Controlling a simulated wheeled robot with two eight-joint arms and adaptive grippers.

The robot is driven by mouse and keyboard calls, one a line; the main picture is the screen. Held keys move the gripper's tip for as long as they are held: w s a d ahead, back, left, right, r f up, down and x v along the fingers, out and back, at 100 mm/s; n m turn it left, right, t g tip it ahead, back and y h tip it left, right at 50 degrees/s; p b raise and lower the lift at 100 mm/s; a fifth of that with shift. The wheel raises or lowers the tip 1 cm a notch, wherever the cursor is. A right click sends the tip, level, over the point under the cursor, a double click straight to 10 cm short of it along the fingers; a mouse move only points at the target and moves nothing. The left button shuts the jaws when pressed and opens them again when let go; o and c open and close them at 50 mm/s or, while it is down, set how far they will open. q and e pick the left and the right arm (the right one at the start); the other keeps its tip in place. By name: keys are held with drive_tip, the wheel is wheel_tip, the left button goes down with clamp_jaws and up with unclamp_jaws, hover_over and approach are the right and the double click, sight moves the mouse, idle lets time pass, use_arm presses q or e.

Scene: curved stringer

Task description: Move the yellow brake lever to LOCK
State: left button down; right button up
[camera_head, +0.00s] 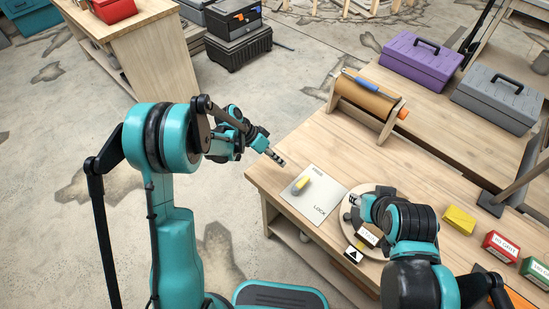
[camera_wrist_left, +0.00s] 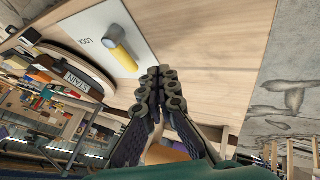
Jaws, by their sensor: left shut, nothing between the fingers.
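The yellow brake lever (camera_head: 302,183) sits on a white plate (camera_head: 321,190) near the table's left end. In the head view its handle points toward the FREE label, away from LOCK. In the left wrist view the yellow handle (camera_wrist_left: 123,57) extends from a grey pivot, with the LOCK label to its left. My left gripper (camera_head: 279,159) is shut and empty, just beyond the plate's upper left edge, apart from the lever. Its closed fingers also show in the left wrist view (camera_wrist_left: 155,85). My right gripper (camera_head: 354,200) is over the round disc; its fingers are too small to read.
The round disc (camera_head: 348,229) lies right of the plate. A roller in a wooden stand (camera_head: 366,99) stands behind. A yellow block (camera_head: 459,220), a red box (camera_head: 500,246) and a green box (camera_head: 535,271) line the right. The table top between plate and roller is clear.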

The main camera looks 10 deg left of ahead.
sight(301, 185)
use_arm(q)
drive_tip(key=b+x, duration=0.1)
drive_tip(key=x, duration=0.3)
drive_tip(key=shift+f, duration=0.1)
drive_tip(key=s+d, duration=0.2)
drive_tip(key=shift+d+b, duration=0.35)
drive_tip(key=shift+d, duration=0.05)
drive_tip(key=shift+s+d, duration=0.15)
drive_tip(key=shift+d, duration=0.15)
drive_tip(key=shift+d, duration=0.1)
